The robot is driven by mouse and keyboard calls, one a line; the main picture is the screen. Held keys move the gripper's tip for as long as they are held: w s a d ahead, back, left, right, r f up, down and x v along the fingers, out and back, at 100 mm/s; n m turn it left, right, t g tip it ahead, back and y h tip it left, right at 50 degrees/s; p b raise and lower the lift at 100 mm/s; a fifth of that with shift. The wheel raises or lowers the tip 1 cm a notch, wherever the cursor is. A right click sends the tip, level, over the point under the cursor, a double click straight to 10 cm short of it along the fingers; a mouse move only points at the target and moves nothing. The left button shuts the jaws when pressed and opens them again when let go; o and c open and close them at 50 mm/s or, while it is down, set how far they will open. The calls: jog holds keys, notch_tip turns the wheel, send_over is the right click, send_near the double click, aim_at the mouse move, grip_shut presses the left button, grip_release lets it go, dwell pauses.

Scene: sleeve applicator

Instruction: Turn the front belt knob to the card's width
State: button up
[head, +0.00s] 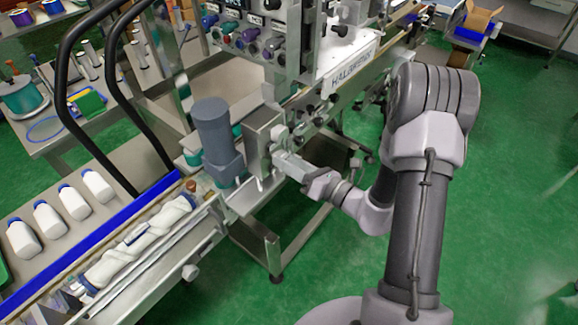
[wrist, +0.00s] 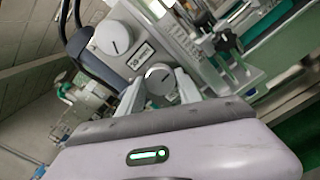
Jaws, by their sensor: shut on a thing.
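My gripper (wrist: 160,92) is shut on a round grey belt knob (wrist: 159,77), with one finger on each side of it. The knob has a dark pointer line on its face. A second round knob (wrist: 114,41) with a dark line sits above and left on the same steel box. A small white card (wrist: 141,57) with dark print is fixed between the knobs; its figures are too small to read surely. In the head view my gripper (head: 279,156) is at the side of the steel box (head: 258,142), and the held knob is mostly hidden there.
A grey motor (head: 212,130) stands beside the box. White bottles (head: 61,205) stand on the conveyor side at left. The machine frame (head: 330,70) rises behind my gripper. Green floor (head: 510,190) is open at right.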

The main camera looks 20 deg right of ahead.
jog(key=n+b, duration=0.3)
jog(key=n, duration=0.2)
jog(key=shift+f, duration=0.1)
jog(key=shift+n+b, duration=0.3)
dwell(0.4)
jog(key=o, duration=1.4)
jog(key=shift+c, duration=0.2)
jog(key=p+v, duration=0.3)
jog(key=v, duration=1.4)
jog(key=shift+s, duration=0.25)
